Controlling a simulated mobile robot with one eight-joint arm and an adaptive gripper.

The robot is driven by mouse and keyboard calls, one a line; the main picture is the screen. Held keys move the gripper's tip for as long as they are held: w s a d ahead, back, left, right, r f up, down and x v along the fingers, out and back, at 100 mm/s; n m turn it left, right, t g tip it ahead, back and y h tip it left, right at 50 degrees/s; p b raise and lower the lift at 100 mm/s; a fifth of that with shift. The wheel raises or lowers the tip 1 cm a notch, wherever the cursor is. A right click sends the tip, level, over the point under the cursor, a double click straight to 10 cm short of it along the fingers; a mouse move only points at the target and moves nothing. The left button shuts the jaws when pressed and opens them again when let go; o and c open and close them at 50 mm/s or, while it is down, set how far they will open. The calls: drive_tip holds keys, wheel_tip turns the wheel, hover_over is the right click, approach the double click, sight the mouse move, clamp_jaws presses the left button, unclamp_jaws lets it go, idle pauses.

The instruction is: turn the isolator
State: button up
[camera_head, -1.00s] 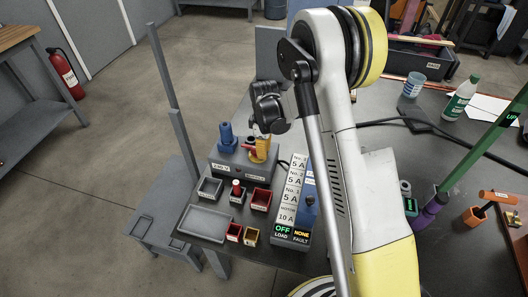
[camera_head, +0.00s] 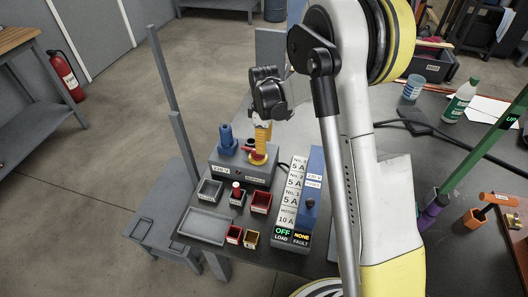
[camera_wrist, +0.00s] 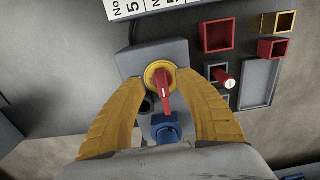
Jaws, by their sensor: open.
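The isolator is a red handle (camera_wrist: 164,92) on a round yellow plate (camera_wrist: 153,69), fixed to a grey box (camera_wrist: 133,60). In the head view the grey box (camera_head: 232,174) stands on the table, with the yellow plate (camera_head: 257,158) partly hidden by my gripper. My gripper (camera_wrist: 160,78) is open, with one yellow finger on each side of the red handle. Gaps show between handle and fingers in the wrist view. In the head view my gripper (camera_head: 262,146) points down over the box, its tips close to the plate.
A blue plug (camera_wrist: 166,128) sits on the same box, close beside the isolator. Small bins and a grey tray (camera_head: 203,225) lie in front. A labelled fuse panel (camera_head: 287,210) right of the box shows OFF load and NONE fault. A green post (camera_head: 485,140) stands at right.

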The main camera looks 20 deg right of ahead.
wheel_tip(320, 180, up, 6)
drive_tip(key=shift+r, duration=0.25)
idle(0.4)
drive_tip(key=s+r+m+t, duration=0.2)
drive_tip(key=s+r+m, duration=0.1)
drive_tip(key=s+r, duration=0.4)
drive_tip(key=s+a+r+m+t, duration=0.1)
drive_tip(key=s+r+m+t, duration=0.1)
drive_tip(key=s, duration=0.7)
drive_tip(key=s+a+r+m+t, duration=0.1)
drive_tip(key=s+r+m+t, duration=0.2)
drive_tip(key=s+m, duration=0.3)
drive_tip(key=s+r, duration=0.1)
drive_tip(key=s, duration=0.2)
drive_tip(key=shift+r, duration=0.3)
